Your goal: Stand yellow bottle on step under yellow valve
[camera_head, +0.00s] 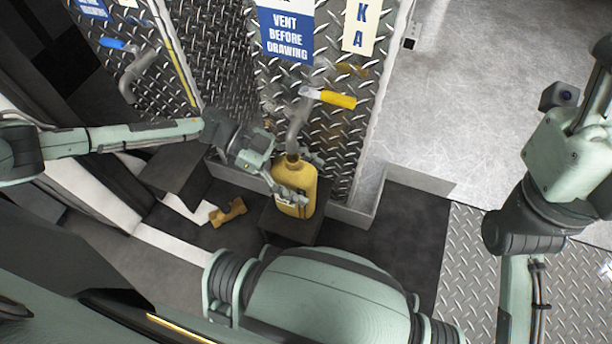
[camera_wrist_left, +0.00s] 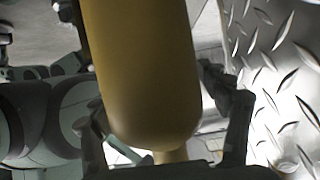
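The yellow bottle (camera_head: 300,186) is roughly upright, its neck just below the downturned spout (camera_head: 296,128) of the yellow valve (camera_head: 337,98). Its base is over the dark step (camera_head: 283,226); I cannot tell for sure whether it touches. My left gripper (camera_head: 296,180) reaches in from the left, one finger across the bottle's front and the other behind it. In the left wrist view the bottle (camera_wrist_left: 148,75) fills the space between the fingers, which appear to press on both sides. My right arm is at the right; its gripper is not in view.
The blue valve (camera_head: 120,46) is on the panel at the left. A small yellow-brown object (camera_head: 228,212) lies on the floor left of the step. The diamond-plate panel (camera_head: 340,150) stands right behind the bottle, with a low grey ledge (camera_head: 352,216) to the right.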

